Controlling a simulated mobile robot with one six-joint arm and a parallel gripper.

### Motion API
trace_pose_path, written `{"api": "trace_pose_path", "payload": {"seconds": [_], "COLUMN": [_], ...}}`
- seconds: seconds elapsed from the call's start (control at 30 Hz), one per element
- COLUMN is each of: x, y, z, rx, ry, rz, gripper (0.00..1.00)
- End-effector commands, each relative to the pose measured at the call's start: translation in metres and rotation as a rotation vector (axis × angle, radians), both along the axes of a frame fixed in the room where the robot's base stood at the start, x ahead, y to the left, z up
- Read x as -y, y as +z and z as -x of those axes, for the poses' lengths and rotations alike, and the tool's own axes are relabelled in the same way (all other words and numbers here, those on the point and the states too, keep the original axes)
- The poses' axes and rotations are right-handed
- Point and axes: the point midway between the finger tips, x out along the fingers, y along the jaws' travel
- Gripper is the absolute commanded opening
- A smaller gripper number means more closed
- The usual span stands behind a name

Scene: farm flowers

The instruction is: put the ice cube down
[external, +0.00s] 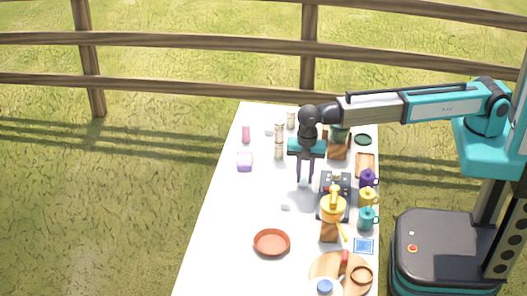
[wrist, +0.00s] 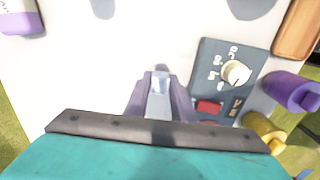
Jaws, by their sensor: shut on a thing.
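My gripper (external: 305,182) points down over the white table, left of the dark panel with a knob. In the wrist view my gripper (wrist: 160,86) is shut on a small, pale, translucent ice cube (wrist: 160,80), which sits between the fingertips. In the external view the cube is too small to make out between the fingers. The cube's height above the table is hard to tell.
The dark panel (wrist: 222,80) is close on the right. Purple (external: 367,179), yellow (external: 367,197) and teal (external: 366,218) mugs line the right edge. A terracotta dish (external: 271,242) and a small whitish object (external: 285,206) are nearer the front. The table's left middle is clear.

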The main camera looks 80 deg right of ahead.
Motion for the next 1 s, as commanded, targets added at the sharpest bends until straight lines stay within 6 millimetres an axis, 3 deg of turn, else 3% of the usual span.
{"api": "trace_pose_path", "payload": {"seconds": [0.17,0.6,0.63,0.73,1.0], "x": [0.0,0.0,0.0,0.0,0.0], "y": [-0.011,-0.014,-0.014,-0.014,-0.014], "z": [0.0,0.0,0.0,0.0,0.0], "rx": [0.0,0.0,0.0,0.0,0.0], "ry": [0.0,0.0,0.0,0.0,0.0], "rz": [0.0,0.0,0.0,0.0,0.0], "gripper": [0.02,0.02,0.24,0.41,0.41]}}
